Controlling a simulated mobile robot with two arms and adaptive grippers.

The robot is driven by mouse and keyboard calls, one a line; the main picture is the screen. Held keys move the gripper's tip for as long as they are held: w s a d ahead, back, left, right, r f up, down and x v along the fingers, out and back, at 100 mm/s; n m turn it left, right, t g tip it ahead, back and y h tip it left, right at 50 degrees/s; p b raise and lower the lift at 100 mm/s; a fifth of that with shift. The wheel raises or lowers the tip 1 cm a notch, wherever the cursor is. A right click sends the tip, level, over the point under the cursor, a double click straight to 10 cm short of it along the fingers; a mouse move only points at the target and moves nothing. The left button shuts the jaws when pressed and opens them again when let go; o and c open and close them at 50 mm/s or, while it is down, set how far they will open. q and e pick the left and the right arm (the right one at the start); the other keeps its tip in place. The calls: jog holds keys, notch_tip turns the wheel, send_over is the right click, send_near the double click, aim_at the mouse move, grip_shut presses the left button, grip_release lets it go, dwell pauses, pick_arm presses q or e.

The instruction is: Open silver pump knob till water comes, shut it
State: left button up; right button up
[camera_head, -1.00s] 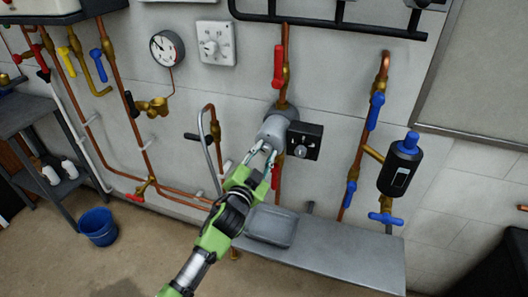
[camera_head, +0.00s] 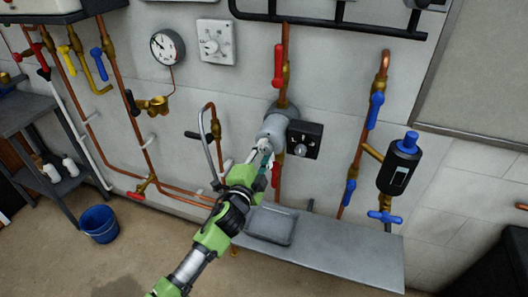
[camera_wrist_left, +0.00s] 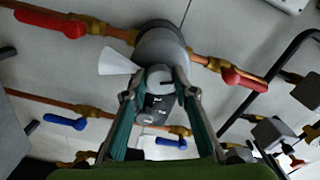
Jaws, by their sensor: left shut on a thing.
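The silver pump (camera_head: 272,131) sits on a vertical copper pipe on the wall, with a black control box (camera_head: 305,139) on its right side. In the left wrist view the pump (camera_wrist_left: 163,42) shows its silver knob (camera_wrist_left: 158,76) facing me. My left gripper (camera_head: 262,153) reaches the pump's front; in the wrist view its fingertips (camera_wrist_left: 158,90) are closed on the knob from both sides. A white wedge (camera_wrist_left: 117,62) spreads from beside the knob in the wrist view and looks like a spray of water. My right gripper is not in view.
Red levers (camera_head: 278,66) are on the pump's pipe above and below it. A grey tray (camera_head: 270,226) lies on the bench (camera_head: 345,258) below. Blue-handled valves (camera_head: 375,110) stand to the right. A blue bucket (camera_head: 98,224) is on the floor at left.

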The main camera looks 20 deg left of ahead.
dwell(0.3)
pick_arm(q)
jog(key=o, duration=1.1)
jog(key=s, duration=1.2)
jog(key=shift+a, duration=0.2)
